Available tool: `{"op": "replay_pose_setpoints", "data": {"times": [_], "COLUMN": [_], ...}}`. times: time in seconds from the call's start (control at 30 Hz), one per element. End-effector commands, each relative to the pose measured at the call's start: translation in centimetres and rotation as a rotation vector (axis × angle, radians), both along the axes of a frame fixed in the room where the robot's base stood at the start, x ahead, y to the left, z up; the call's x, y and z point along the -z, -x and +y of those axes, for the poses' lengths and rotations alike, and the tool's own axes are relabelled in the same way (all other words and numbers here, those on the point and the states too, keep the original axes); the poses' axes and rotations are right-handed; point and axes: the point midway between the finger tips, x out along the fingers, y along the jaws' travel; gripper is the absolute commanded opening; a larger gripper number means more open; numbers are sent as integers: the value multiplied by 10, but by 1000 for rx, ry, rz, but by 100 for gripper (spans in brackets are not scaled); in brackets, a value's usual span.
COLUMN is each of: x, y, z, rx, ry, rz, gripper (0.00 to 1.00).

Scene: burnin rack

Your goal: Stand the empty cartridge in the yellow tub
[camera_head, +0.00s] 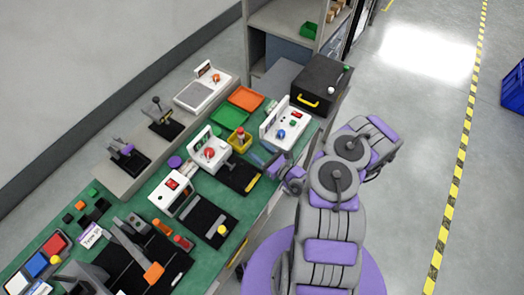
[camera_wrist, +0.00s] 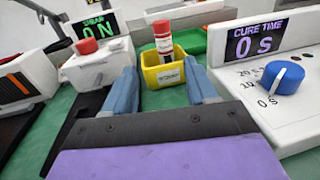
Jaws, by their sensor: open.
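The yellow tub (camera_head: 238,146) stands on the green bench; it also shows in the wrist view (camera_wrist: 165,76), just ahead of my gripper. The cartridge (camera_wrist: 163,36), with a red cap and a white band, stands about upright inside the tub. Its lower end is hidden by the tub wall. Its red cap also shows in the head view (camera_head: 240,131). My gripper (camera_wrist: 159,67) is open, with its two blue-grey fingers apart and nothing between them. In the head view my gripper (camera_head: 271,162) is low over the bench, just right of and nearer than the tub.
A white cure time unit (camera_wrist: 272,55) with a blue knob stands close on the right. A white unit with a red knob (camera_head: 208,152) and a shear display stands on the left. Green (camera_head: 225,116) and orange (camera_head: 245,97) trays lie behind the tub. A black box (camera_head: 320,80) stands at the back.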

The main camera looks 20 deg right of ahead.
Motion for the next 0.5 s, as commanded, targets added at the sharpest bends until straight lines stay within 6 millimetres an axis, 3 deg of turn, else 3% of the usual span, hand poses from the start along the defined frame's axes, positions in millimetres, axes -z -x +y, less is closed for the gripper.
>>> {"op": "replay_pose_setpoints", "data": {"times": [0.17,0.27,0.5], "x": [-6,-27,-129], "y": [6,1,-3], "z": [-2,11,80], "rx": [-13,-70,-375], "ry": [1,5,51], "rz": [-11,-55,-262], "gripper": [57,57,57]}}
